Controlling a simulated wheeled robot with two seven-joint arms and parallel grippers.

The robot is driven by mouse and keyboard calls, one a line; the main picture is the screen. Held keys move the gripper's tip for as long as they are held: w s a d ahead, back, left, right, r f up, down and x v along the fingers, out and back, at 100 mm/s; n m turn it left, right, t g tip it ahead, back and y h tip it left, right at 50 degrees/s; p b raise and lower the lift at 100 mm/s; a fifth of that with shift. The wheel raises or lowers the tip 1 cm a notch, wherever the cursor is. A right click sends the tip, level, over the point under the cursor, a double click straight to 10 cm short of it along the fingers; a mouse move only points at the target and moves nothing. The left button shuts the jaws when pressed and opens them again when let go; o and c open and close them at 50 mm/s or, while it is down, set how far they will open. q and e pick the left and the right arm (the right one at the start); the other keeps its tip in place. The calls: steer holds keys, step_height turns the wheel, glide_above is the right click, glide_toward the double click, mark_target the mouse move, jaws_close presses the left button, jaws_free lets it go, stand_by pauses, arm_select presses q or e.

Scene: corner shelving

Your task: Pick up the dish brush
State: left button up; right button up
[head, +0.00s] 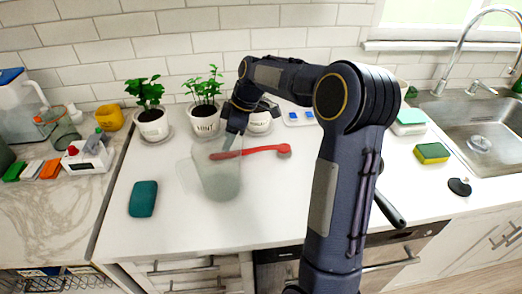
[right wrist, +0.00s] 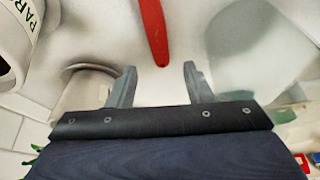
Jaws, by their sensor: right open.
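The dish brush has a long red handle (head: 252,151) and a round head (head: 284,150) at its right end. It lies across the white counter, with the left end of the handle near a frosted translucent container (head: 217,172). My right gripper (head: 232,140) is low over the counter beside the left part of the handle. In the right wrist view the gripper (right wrist: 158,82) is open and empty. The red handle (right wrist: 152,32) points to the gap between the fingers, its end just beyond them. The brush head is out of that view. My left gripper is not in view.
Potted herbs stand along the back wall, including the mint pot (head: 206,122) and a pot (head: 260,122) close behind my gripper. A teal sponge (head: 143,198) lies front left. The sink (head: 480,130) and a yellow-green sponge (head: 431,153) are at right.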

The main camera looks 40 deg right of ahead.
steer(key=x, duration=0.5)
steer(key=shift+w+a+f, duration=0.1)
steer(key=shift+f, duration=0.15)
jaws_close()
